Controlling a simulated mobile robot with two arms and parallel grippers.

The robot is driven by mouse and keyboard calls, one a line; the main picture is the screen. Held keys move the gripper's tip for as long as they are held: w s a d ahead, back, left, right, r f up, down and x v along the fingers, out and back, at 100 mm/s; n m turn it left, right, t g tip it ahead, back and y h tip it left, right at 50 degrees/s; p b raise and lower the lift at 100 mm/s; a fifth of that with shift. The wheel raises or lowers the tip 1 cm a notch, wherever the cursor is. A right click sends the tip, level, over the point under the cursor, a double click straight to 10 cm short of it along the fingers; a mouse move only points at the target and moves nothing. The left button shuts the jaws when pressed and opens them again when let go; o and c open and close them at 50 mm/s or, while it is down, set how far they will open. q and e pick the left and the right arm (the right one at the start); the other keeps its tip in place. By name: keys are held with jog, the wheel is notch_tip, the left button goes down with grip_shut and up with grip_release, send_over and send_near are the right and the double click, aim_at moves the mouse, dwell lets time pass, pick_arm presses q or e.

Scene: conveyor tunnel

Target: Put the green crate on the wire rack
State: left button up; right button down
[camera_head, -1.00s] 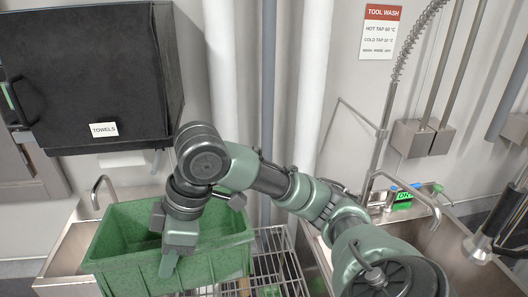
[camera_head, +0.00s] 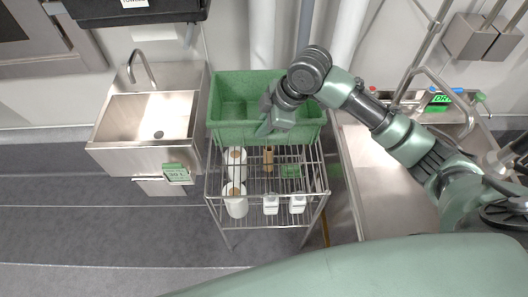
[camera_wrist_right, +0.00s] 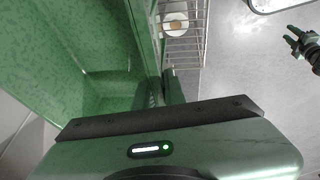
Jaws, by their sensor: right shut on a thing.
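The green crate (camera_head: 225,131) is at the top of the wire rack (camera_head: 324,192) in the head view, over its back part. It looks upright and empty; whether its base rests fully on the rack is hard to tell. My right gripper (camera_head: 264,129) is shut on the crate's front wall, right of its middle. In the right wrist view, the crate (camera_wrist_right: 60,65) fills the left side and the rack (camera_wrist_right: 185,48) shows beyond the fingers. What looks like my left gripper (camera_wrist_right: 289,36) is at that view's right edge, empty, its fingers apart.
White rolls (camera_head: 236,184), a brown bottle-like item (camera_head: 268,158) and white containers (camera_head: 297,203) stand on the rack's lower level. A steel hand sink (camera_head: 150,120) is left of the rack, a larger steel sink (camera_head: 375,205) right. Grey floor (camera_head: 110,235) is clear in front.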

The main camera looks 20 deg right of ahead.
notch_tip(320, 180, down, 14)
jog(key=shift+w+r+p, duration=0.1)
jog(key=shift+w+p, duration=0.05)
jog(key=shift+p, duration=0.5)
jog(key=c, duration=1.9)
grip_release()
jog(key=shift+f, duration=0.25)
jog(key=o, duration=0.4)
jog(key=shift+r, duration=0.15)
